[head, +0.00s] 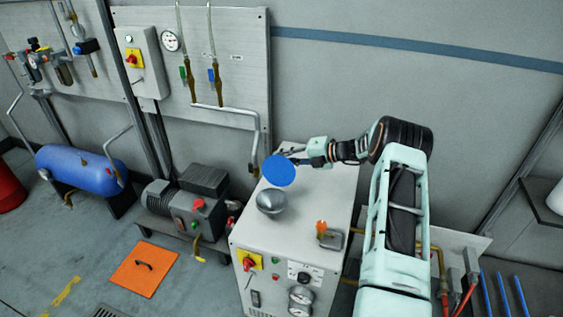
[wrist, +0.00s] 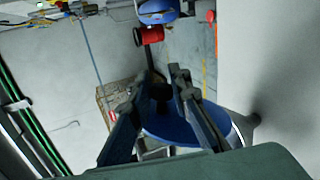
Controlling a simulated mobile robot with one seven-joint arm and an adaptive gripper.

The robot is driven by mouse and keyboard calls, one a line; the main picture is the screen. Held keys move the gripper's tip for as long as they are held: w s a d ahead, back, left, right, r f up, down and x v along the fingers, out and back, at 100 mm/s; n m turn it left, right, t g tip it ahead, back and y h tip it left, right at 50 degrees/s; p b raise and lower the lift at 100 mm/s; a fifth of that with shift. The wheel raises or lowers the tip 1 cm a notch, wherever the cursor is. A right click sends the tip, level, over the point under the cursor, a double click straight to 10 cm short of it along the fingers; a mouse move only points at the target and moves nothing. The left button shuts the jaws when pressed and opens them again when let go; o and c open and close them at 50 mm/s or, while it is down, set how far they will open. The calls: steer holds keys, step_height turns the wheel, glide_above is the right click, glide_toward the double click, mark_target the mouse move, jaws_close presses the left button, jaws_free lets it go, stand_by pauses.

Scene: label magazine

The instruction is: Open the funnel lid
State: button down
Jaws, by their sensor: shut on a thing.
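The funnel lid (head: 279,171) is a round blue disc. In the head view it stands tilted up at the back of the grey metal funnel (head: 271,203), on top of the white cabinet. My gripper (head: 299,158) reaches in from the right to the lid's upper right edge. In the wrist view the blue lid (wrist: 180,129) lies below and behind my fingers, and my gripper (wrist: 163,88) is shut on a dark piece at the lid, which looks like its handle. The fingers hide part of it. Whether the lid touches the funnel rim is hard to tell.
An orange-knobbed fitting (head: 321,228) stands on the white cabinet top (head: 325,190) right of the funnel. A motor unit (head: 188,205) and blue tank (head: 80,168) stand to the left. A wall panel with pipes (head: 222,65) is behind. The cabinet top behind the fitting is clear.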

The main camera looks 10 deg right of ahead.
steer(key=shift+d+f, duration=0.2)
steer(key=shift+f, duration=0.35)
steer(key=c, duration=1.8)
jaws_free()
steer(key=shift+a+r, duration=0.1)
steer(key=shift+r, duration=0.05)
steer(key=shift+r, duration=0.1)
steer(key=v, duration=1.2)
steer(key=shift+w, duration=0.1)
